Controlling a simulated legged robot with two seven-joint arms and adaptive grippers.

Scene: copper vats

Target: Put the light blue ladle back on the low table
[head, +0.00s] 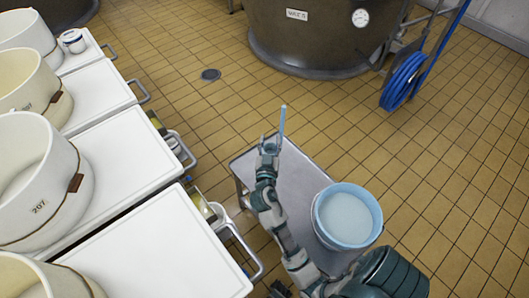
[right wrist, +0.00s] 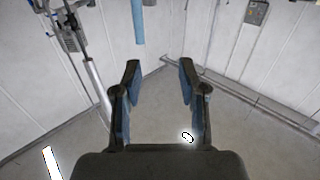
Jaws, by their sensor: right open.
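In the head view my right gripper (head: 269,140) is open above the far left end of the grey low table (head: 300,178). The light blue ladle (head: 282,122) shows as a thin, upright bar at its fingertips. In the right wrist view the two fingers (right wrist: 158,72) are spread with nothing between them. A blue bar, seemingly the ladle (right wrist: 138,20), shows past the left fingertip, its top cut off by the frame. I cannot tell whether it touches the gripper. The ladle's bowl is not clearly visible. My left gripper is not in view.
A light blue bucket (head: 321,220) with pale liquid stands on the low table, right of my forearm. White tables (head: 110,185) with cream tubs (head: 70,190) line the left. A large vat (head: 300,45) and blue hose (head: 403,82) are beyond.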

